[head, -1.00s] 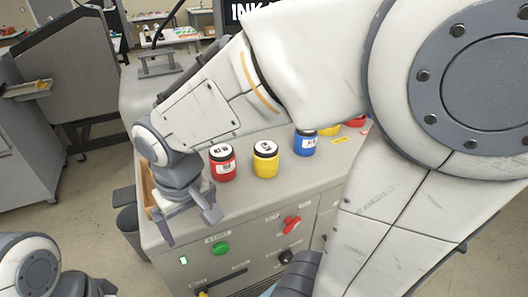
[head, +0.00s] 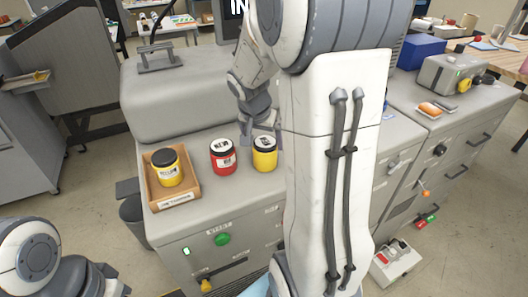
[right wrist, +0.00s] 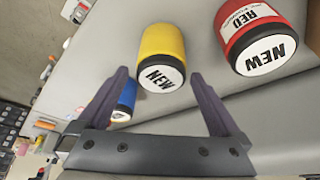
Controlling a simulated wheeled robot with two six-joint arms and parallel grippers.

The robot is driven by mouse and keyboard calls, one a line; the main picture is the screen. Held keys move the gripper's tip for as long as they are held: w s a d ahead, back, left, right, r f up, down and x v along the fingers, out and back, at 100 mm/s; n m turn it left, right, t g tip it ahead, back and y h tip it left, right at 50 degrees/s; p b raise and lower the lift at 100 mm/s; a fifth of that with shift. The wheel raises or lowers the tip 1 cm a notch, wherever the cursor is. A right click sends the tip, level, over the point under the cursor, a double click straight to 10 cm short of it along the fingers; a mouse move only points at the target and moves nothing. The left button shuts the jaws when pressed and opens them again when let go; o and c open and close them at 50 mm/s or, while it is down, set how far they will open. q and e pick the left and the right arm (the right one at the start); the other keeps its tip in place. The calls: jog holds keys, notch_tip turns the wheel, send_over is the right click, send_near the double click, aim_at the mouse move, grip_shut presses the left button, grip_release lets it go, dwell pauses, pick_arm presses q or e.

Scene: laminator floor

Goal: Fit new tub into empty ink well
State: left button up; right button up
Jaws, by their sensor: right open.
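A yellow tub marked NEW (head: 265,153) with a black rim stands upright on the grey machine top. My right gripper (head: 262,132) is open just behind and above it. In the right wrist view this yellow tub (right wrist: 163,50) shows ahead, between the spread fingers and not gripped. A red tub marked NEW (head: 223,157) stands to its left. A blue tub (right wrist: 127,98) shows in the right wrist view behind a finger; my arm hides it in the head view. I cannot make out an empty ink well. My left arm's dark end (head: 105,284) is cut off at the bottom left.
A wooden tray (head: 190,197) at the machine's left end holds another yellow tub (head: 168,166) with a black lid. My right arm covers the middle of the machine. A grey box (head: 450,75) stands on the counter at right.

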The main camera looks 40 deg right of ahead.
aim_at(264, 143)
jog(key=p+x, duration=0.1)
jog(key=x, duration=0.4)
jog(key=shift+w, duration=0.1)
jog(key=shift+r, duration=0.1)
grip_shut()
jog(key=shift+r, duration=0.1)
